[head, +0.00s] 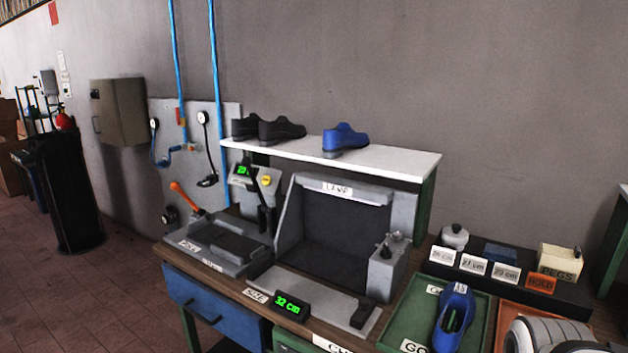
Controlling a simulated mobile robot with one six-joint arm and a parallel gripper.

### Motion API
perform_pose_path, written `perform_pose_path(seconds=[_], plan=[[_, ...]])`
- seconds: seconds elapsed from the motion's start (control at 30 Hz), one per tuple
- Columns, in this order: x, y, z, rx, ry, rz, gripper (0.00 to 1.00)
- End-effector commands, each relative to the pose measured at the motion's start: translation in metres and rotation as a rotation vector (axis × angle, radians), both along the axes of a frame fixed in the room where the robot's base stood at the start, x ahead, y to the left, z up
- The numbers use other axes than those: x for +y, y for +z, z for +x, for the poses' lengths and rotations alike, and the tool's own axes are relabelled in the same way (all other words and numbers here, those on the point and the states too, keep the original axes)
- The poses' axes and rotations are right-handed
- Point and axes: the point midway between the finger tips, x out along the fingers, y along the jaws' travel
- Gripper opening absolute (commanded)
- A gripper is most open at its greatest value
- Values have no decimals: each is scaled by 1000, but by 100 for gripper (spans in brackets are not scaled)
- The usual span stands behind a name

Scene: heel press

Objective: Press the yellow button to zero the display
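The yellow button (266,181) is small and sits on the front of a grey box (241,183) at the back left of the workbench. A small display with green digits (243,170) is on the same box, left of the button. Its digits are too small to read surely. A black upright part stands close in front of the box and hides some of it. A second display (291,305) at the bench's front reads 32 cm in green. My gripper is not in view; only a white and grey piece of my arm shows at the bottom right.
An orange-handled lever (184,196) stands left of the box. A grey hooded station (345,225) stands to its right. A white shelf (390,165) with black and blue shoes is above. A green tray (480,310) holds a blue shoe (454,318) near my arm.

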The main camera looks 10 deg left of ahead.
Motion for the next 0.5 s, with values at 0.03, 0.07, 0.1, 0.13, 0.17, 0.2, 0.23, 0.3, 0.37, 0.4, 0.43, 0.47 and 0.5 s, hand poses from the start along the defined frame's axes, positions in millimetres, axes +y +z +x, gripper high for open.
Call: perform_pose_path(seconds=[0.03,0.07,0.1,0.13,0.17,0.2,0.23,0.3,0.37,0.4,0.43,0.47,0.5], plan=[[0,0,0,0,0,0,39],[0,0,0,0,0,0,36],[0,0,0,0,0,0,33],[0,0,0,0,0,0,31],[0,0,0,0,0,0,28],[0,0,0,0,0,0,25],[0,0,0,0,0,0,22],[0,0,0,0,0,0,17],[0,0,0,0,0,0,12],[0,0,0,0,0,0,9],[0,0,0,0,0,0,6],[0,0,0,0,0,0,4],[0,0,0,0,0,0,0]])
